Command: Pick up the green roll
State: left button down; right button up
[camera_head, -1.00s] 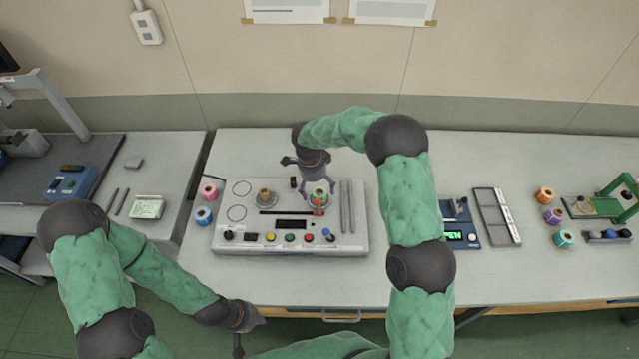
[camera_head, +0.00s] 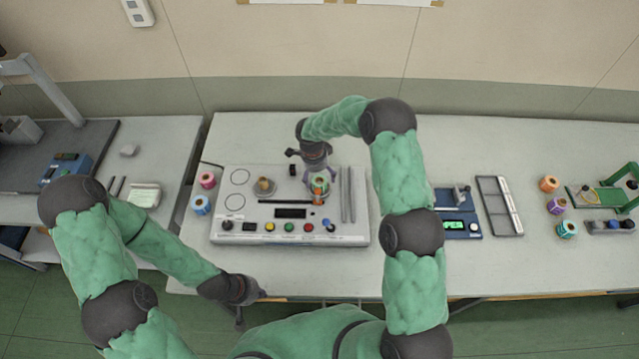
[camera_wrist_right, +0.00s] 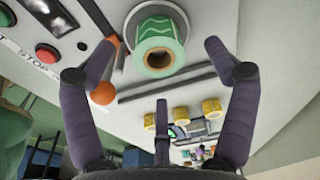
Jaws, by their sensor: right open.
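The green roll (camera_head: 319,186) sits on the right part of the grey machine panel (camera_head: 225,238). In the right wrist view the green roll (camera_wrist_right: 155,29) has wavy pale stripes and a brown core with a hole facing the camera. My right gripper (camera_head: 319,178) is over the roll. In the right wrist view my right gripper (camera_wrist_right: 162,44) is open, with one finger on each side of the roll and visible gaps between. My left gripper (camera_head: 240,300) hangs near the table's front edge, away from the roll; its fingers are too dark to read.
An orange knob (camera_wrist_right: 103,93) stands close to one right finger. Two dark bars (camera_head: 347,195) lie just right of the roll. A brown spool (camera_head: 264,187) is to its left. Pink (camera_head: 207,180) and blue (camera_head: 201,204) rolls stand left of the machine. More rolls stand far right.

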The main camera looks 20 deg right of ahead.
aim_at(320, 183)
notch_tip(320, 183, down, 4)
jog(key=shift+d+r, duration=0.15)
jog(key=shift+r, duration=0.05)
jog(key=shift+s, duration=0.1)
jog(key=c, duration=1.3)
